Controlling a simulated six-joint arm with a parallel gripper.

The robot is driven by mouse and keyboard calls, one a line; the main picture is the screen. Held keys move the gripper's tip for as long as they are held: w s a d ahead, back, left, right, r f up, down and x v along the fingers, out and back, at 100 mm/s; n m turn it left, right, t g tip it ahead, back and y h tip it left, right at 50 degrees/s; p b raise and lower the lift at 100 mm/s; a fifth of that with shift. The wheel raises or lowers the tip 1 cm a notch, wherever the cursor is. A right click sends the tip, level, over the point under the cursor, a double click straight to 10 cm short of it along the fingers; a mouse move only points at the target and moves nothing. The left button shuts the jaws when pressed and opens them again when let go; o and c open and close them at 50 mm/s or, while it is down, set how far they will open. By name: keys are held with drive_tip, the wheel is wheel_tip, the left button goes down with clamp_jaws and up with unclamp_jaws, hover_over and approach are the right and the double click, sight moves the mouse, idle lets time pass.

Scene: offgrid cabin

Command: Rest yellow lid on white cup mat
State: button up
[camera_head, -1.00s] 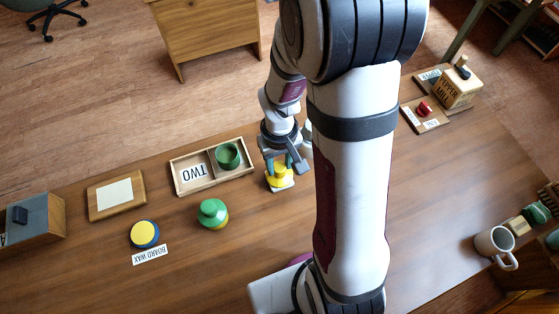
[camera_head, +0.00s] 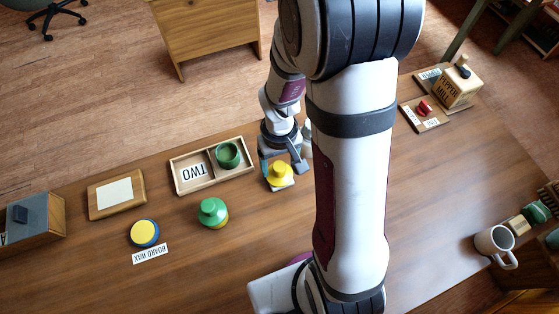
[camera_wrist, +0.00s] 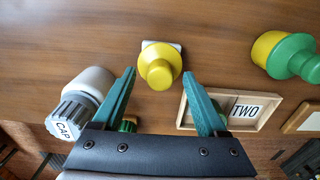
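The yellow lid (camera_head: 280,174), round with a knob, sits upright on the white cup mat (camera_head: 289,185) on the wooden table. In the wrist view the yellow lid (camera_wrist: 160,67) covers most of the mat, and the mat's edge (camera_wrist: 177,46) shows beside it. My gripper (camera_wrist: 159,73) is open and empty, its two green fingers spread wider than the lid, with a finger to either side of it in the picture. In the head view my gripper (camera_head: 280,168) is just behind and above the lid, partly overlapping it; the exact gap cannot be told.
A grey-white bottle marked CAP (camera_wrist: 88,90) stands close to one finger. A wooden tray marked TWO (camera_head: 180,188) holds a green cup (camera_head: 228,155). A green-and-yellow container (camera_head: 213,213) and a yellow-blue tin (camera_head: 144,233) stand left. Table in front of the lid is clear.

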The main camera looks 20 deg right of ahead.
sight(279, 166)
drive_tip(key=o, duration=0.4)
drive_tip(key=shift+r, duration=0.1)
drive_tip(key=shift+r, duration=3.4)
drive_tip(key=s+a+r+m, duration=0.2)
drive_tip(key=s+r, duration=0.1)
drive_tip(key=s, duration=0.2)
drive_tip(key=s+a+r+m+y, duration=0.1)
drive_tip(key=s+a+r, duration=0.1)
drive_tip(key=s, duration=0.3)
drive_tip(key=s+a+r+m, duration=0.2)
drive_tip(key=s+r, duration=0.2)
drive_tip(key=s, duration=0.1)
drive_tip(key=shift+s+a+r+m+y, duration=0.1)
drive_tip(key=shift+s+a+m+y, duration=0.1)
drive_tip(key=shift+m+y, duration=0.15)
